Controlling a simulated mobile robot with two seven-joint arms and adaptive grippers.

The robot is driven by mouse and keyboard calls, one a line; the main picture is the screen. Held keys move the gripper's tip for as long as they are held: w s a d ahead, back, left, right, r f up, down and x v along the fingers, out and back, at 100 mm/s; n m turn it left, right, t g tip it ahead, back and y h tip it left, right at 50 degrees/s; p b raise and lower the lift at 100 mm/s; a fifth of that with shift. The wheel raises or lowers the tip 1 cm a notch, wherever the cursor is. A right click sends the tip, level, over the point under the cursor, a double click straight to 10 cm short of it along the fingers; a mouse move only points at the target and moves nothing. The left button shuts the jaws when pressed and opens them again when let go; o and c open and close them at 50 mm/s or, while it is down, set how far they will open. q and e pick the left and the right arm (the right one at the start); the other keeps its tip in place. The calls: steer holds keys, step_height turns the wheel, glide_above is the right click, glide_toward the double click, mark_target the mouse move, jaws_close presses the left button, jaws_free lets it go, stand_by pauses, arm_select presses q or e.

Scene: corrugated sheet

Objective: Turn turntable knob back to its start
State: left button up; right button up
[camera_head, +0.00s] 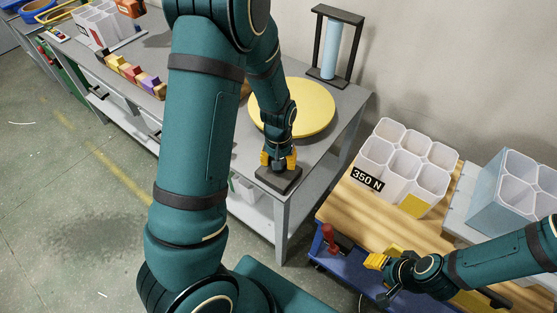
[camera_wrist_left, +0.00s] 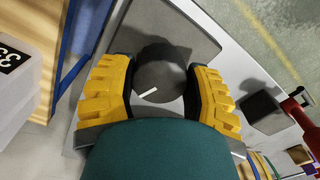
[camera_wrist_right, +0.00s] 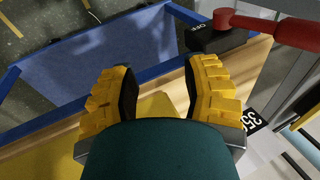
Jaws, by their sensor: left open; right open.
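The knob (camera_wrist_left: 160,72) is a dark round cap with a short white mark near its lower left edge in the left wrist view. It sits on a dark base plate (camera_head: 279,181) at the front corner of the grey table. The turntable (camera_head: 312,108) is a yellow disc behind it. My left gripper (camera_head: 278,160) is over the knob, pointing down. Its open fingers (camera_wrist_left: 160,82) stand on either side of the knob; I cannot tell whether they touch it. In the head view the gripper hides the knob. My right gripper (camera_head: 374,262) is open and empty by the wooden bench's front edge.
A white cell container marked 350 N (camera_head: 402,175) stands on the wooden bench (camera_head: 337,200). A black frame with a blue roller (camera_head: 331,50) stands behind the turntable. Coloured blocks (camera_head: 133,72) lie left.

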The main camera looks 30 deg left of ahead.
arm_select(q)
steer(key=o, duration=1.2)
steer(key=shift+s, duration=0.25)
steer(key=shift+w, duration=0.1)
steer(key=shift+r, duration=0.2)
step_height(320, 180, up, 12)
steer(key=shift+f, duration=0.2)
